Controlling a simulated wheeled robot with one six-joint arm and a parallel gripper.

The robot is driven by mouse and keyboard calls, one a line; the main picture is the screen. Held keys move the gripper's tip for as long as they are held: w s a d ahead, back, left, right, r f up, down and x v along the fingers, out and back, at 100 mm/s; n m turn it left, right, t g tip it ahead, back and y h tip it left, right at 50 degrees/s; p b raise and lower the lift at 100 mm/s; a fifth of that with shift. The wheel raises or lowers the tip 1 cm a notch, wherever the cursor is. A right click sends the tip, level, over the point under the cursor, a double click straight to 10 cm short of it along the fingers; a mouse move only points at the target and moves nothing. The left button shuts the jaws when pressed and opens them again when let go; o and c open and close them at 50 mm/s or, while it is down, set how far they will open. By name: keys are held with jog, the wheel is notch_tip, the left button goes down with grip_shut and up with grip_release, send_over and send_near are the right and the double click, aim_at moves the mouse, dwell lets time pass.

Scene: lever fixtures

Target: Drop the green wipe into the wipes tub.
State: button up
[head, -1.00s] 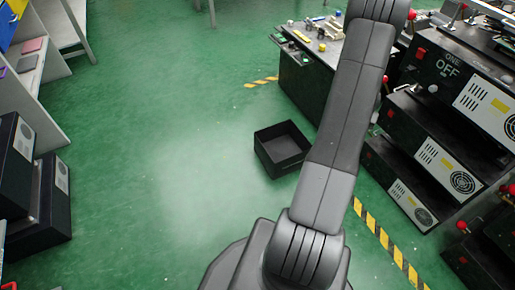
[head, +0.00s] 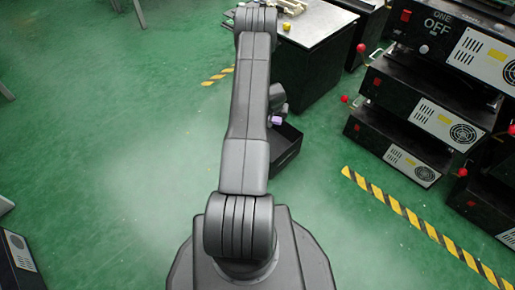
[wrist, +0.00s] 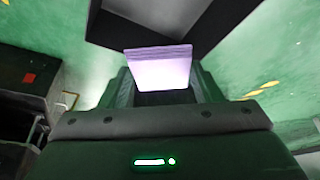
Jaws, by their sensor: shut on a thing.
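My gripper (wrist: 162,88) is shut on a pale lilac block-like thing (wrist: 160,68), which sticks out past the fingers. It looks lilac, not green; no green wipe can be made out. In the head view the lilac thing (head: 276,120) shows just right of my arm, over or near the far edge of a black open box (head: 290,158) on the floor. This box may be the wipes tub; my arm hides its left part. In the wrist view the box's dark wall (wrist: 112,31) lies beyond the held thing. I cannot tell the height between them.
A bench (head: 318,50) with small parts stands behind the box. Stacked black machines (head: 420,125) with red-knobbed levers stand at the right. Yellow-black tape (head: 410,218) marks the floor there. The green floor at the left (head: 110,150) is clear.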

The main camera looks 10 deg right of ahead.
notch_tip(320, 180, down, 6)
jog(key=b, duration=0.5)
jog(key=o, duration=1.1)
jog(key=p+v, duration=0.1)
jog(key=v, duration=1.3)
jog(key=shift+p, duration=0.3)
jog(key=shift+w+f, duration=0.1)
jog(key=shift+f, duration=0.05)
